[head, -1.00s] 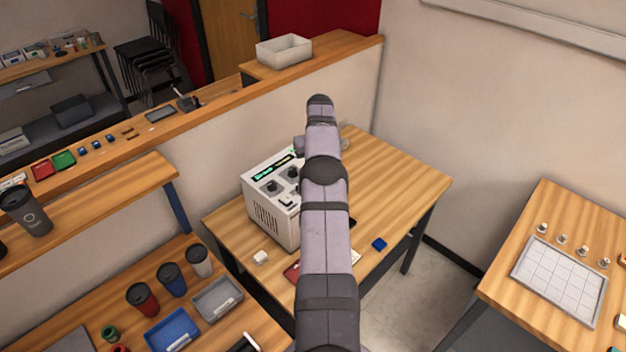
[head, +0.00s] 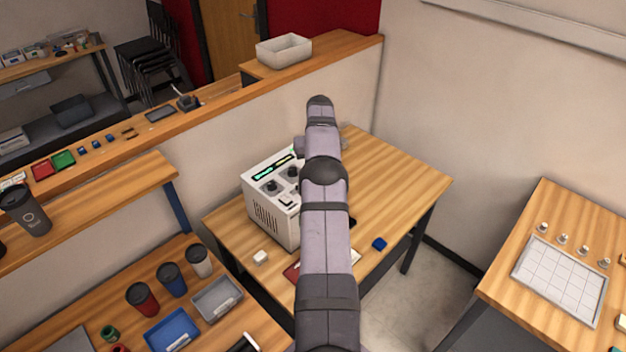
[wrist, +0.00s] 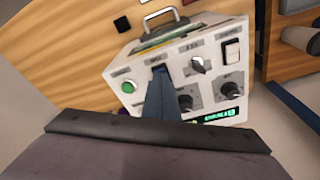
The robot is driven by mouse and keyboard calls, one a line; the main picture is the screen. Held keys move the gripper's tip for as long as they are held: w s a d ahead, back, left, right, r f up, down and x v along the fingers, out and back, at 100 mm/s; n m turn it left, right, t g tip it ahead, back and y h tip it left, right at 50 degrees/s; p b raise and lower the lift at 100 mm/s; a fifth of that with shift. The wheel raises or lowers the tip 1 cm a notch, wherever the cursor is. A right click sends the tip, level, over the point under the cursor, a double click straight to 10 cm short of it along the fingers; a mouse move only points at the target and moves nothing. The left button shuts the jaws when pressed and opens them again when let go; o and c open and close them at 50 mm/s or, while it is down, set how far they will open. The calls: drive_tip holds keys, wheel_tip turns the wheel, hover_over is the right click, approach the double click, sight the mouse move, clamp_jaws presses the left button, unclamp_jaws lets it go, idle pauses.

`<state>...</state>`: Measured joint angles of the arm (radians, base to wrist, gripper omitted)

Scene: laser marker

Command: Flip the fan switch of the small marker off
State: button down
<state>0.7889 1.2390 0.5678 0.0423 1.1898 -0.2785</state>
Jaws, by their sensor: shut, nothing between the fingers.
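The small marker is a white box (head: 266,215) with a control panel and a lit display, standing on the wooden table in the head view. My arm hides its right part there. In the wrist view its panel (wrist: 135,75) shows a green button (wrist: 127,87), several dark knobs, a white rocker switch (wrist: 231,50) and a dark switch (wrist: 158,68). The labels are too small to read. My gripper (wrist: 160,78) is shut and empty, its tip over or against the dark switch; contact cannot be told. The fingertips are hidden in the head view.
A metal handle (wrist: 160,18) stands beyond the panel in the wrist view. The table's right side is clear. A low partition wall runs behind.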

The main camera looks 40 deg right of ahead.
drive_tip(key=shift+f, duration=0.45)
drive_tip(key=shift+r, duration=0.15)
drive_tip(key=shift+r+p, duration=0.8)
drive_tip(key=shift+r, duration=2.6)
